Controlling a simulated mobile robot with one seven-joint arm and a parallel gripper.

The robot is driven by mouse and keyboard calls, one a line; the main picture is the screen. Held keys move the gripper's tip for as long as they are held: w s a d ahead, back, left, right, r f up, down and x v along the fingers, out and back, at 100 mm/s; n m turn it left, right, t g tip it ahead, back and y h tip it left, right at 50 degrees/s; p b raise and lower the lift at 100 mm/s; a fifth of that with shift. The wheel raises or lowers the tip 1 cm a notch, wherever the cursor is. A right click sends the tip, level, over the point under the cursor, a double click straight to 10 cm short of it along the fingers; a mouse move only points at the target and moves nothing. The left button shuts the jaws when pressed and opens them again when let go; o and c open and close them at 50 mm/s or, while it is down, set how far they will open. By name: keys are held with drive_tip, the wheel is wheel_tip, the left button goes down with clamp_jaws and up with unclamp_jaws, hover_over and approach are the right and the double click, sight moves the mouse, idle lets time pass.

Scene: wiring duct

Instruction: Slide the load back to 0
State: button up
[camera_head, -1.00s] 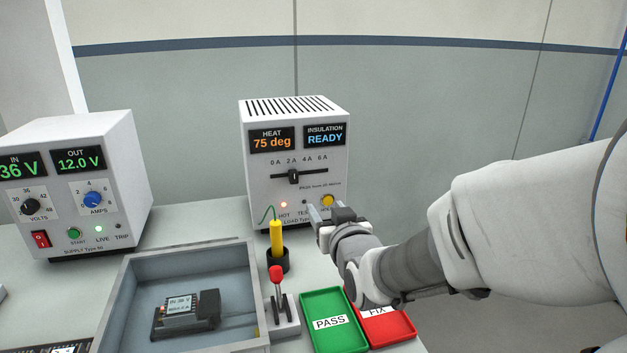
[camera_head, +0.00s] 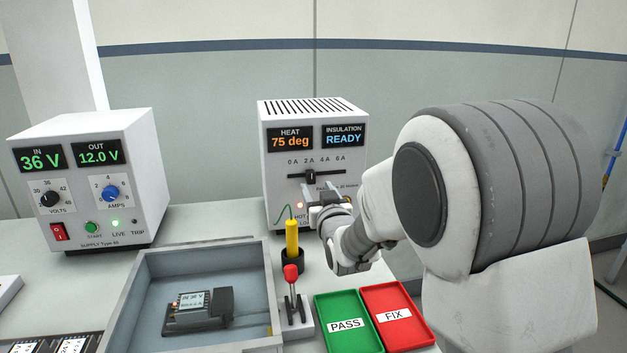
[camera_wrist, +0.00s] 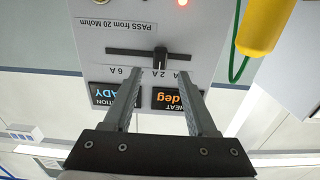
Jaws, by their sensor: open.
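The load slider's black knob (camera_head: 310,176) stands at the 2 A mark on the front of the white load box (camera_head: 280,195). In the upside-down wrist view, the knob (camera_wrist: 160,59) sits in its dark horizontal slot, with the 2 A label beside it. My gripper (camera_head: 324,194) is close to the box front, just below the slider in the head view. In the wrist view its fingers (camera_wrist: 161,77) are open and spread to either side of the knob's line, with nothing between them. I cannot tell how far the tips are from the panel.
A yellow probe (camera_head: 292,238) with a green wire stands in a black holder below the box. A red-tipped lever (camera_head: 291,274), a grey tray (camera_head: 150,275), a green PASS bin (camera_head: 335,303) and a red FIX bin (camera_head: 385,295) are in front. The supply box (camera_head: 125,160) is left.

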sight(312, 178)
drive_tip(key=shift+x, duration=3.2)
drive_tip(key=shift+s, duration=0.1)
clamp_jaws()
